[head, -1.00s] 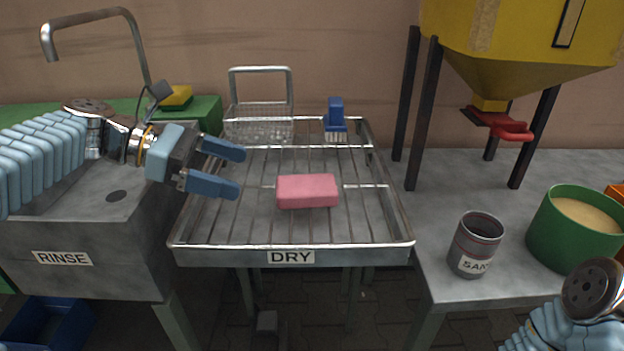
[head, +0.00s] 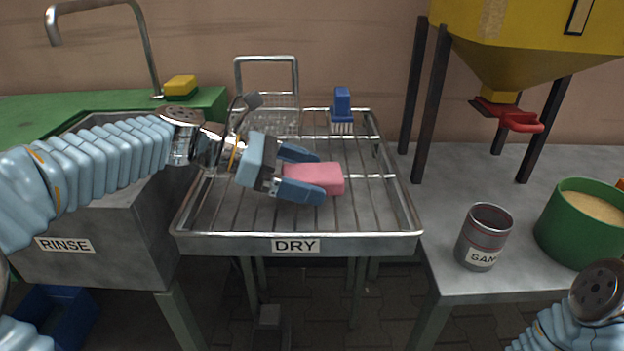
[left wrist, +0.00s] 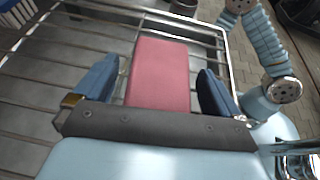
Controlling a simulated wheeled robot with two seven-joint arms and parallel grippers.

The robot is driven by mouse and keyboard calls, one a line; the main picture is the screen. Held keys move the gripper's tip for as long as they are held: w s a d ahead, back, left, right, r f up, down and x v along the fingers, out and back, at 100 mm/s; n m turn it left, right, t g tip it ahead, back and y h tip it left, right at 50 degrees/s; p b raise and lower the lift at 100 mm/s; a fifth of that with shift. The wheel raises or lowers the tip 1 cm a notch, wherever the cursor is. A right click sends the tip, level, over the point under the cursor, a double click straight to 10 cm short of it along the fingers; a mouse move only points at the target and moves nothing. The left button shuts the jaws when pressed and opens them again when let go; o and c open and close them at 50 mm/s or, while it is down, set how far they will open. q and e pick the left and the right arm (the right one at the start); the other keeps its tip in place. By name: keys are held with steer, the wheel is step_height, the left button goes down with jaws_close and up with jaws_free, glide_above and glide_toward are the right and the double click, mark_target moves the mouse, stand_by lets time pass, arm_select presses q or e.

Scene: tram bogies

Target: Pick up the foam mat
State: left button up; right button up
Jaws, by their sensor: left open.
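The pink foam mat (head: 328,178) is a small block lying on the slatted rack marked DRY (head: 372,205). My left gripper (head: 322,174) is open, with its two blue fingers on either side of the mat. In the left wrist view the mat (left wrist: 160,72) lies between the fingers, with a visible gap beside each one. The left gripper partly hides the mat's left end in the head view. My right arm shows at the lower right of the head view, but its gripper is out of view.
A wire basket (head: 268,88) and a blue brush (head: 342,108) stand at the rack's back. The RINSE sink (head: 110,250) is left. A SAND can (head: 485,238) and a green tub (head: 582,235) stand right, below a yellow hopper (head: 530,45).

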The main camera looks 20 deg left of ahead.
arm_select(q)
steer(key=shift+c, duration=0.3)
steer(key=c, duration=1)
